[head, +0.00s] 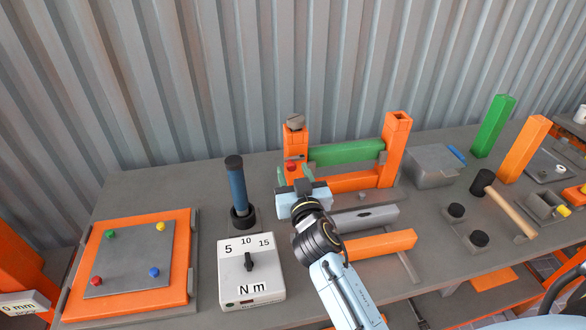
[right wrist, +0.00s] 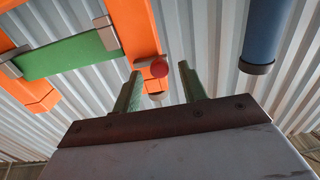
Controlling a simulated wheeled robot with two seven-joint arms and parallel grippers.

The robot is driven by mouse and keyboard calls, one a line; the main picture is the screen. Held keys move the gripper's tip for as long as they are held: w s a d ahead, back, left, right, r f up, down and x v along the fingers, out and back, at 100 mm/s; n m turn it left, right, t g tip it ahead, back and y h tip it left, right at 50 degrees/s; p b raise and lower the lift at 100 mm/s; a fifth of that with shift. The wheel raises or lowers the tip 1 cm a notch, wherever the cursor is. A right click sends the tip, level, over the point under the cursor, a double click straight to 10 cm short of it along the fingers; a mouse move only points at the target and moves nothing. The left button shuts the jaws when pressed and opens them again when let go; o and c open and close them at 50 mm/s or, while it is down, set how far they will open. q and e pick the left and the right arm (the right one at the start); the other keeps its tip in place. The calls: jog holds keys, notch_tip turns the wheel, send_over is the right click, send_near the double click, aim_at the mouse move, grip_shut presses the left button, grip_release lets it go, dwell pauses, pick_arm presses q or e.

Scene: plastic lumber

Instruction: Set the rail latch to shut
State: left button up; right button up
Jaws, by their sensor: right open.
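An orange frame with two posts (head: 396,150) carries a green rail (head: 345,151) between them; the rail also shows in the right wrist view (right wrist: 68,56). On the left post is a small red knob (head: 291,166), which looks like the latch handle. In the right wrist view the knob (right wrist: 159,69) sits visually between my fingertips, with a pale round part below it. My right gripper (head: 295,177) is open, its green fingers pointing at the left post just below the knob. I cannot tell whether they touch it. My left gripper is not in view.
A blue-handled tool (head: 237,185) stands upright in a black holder left of my gripper. A white dial box (head: 250,285) is in front of it. Grey and orange bars (head: 380,245) lie right of my forearm. An orange-framed panel (head: 187,250) is at left.

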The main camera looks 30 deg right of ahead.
jog(key=shift+w+d, duration=0.2)
jog(key=shift+w, duration=0.45)
grip_shut()
